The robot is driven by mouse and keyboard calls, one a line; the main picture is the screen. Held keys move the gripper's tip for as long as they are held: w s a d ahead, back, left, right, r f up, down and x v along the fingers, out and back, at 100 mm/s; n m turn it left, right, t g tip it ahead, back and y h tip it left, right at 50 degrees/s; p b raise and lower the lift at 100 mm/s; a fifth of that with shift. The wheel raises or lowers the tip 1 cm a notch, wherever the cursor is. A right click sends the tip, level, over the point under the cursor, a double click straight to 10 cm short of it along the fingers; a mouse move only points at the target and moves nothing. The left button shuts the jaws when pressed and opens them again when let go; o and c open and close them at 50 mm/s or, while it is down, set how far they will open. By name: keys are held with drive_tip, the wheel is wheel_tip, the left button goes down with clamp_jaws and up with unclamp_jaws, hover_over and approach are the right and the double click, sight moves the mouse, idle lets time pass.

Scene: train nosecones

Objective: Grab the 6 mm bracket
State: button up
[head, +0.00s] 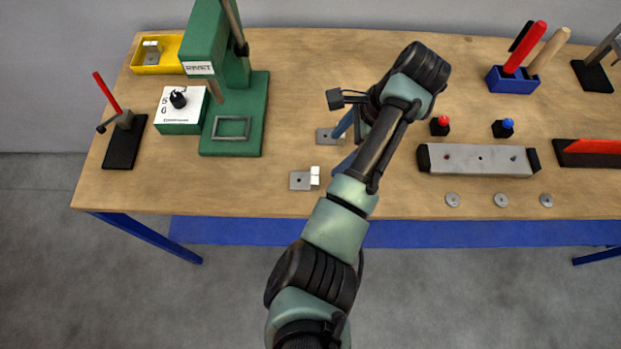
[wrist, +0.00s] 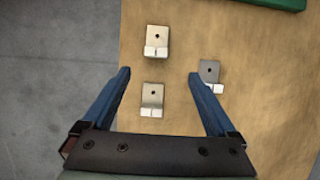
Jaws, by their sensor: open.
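Three small metal brackets, each with a hole and a white-marked upright end, lie on the bench in the wrist view: a far one (wrist: 157,35), a near one (wrist: 151,96) and a darker one (wrist: 208,70) at the right. I cannot tell which is the 6 mm bracket. In the head view one bracket (head: 299,181) lies near the front edge and another (head: 324,135) lies behind it; my arm may hide the third. My gripper (wrist: 159,74) is open and empty above them. Its blue fingers pass either side of the near bracket in the picture; the right fingertip is beside the darker one.
A green press (head: 240,125), a control box (head: 181,110) and a red-handled clamp (head: 122,135) stand at the left. A yellow tray (head: 172,66) holds another bracket. A grey bar fixture (head: 480,160) and several washers lie right. Bench (head: 300,90) behind the brackets is clear.

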drive_tip(key=x, duration=0.4)
drive_tip(key=shift+a+f+b, duration=0.15)
drive_tip(key=shift+f+b, duration=0.2)
drive_tip(key=x, duration=0.2)
drive_tip(key=s+p+x, duration=0.1)
drive_tip(key=x, duration=0.1)
drive_tip(key=shift+a, duration=0.2)
drive_tip(key=shift+w+a+f, duration=0.1)
drive_tip(key=shift+a+f, duration=0.05)
drive_tip(key=shift+f, duration=0.4)
drive_tip(key=c, duration=1.5)
drive_tip(key=shift+o, duration=0.2)
drive_tip(key=shift+r, duration=0.15)
wheel_tip(320, 180, up, 8)
drive_tip(key=shift+w+r, duration=0.1)
drive_tip(key=shift+r, duration=0.05)
wheel_tip(320, 180, up, 19)
drive_tip(key=p, duration=2)
hover_over(315, 175)
drive_tip(key=shift+d+r, duration=0.25)
drive_tip(key=shift+d, duration=0.05)
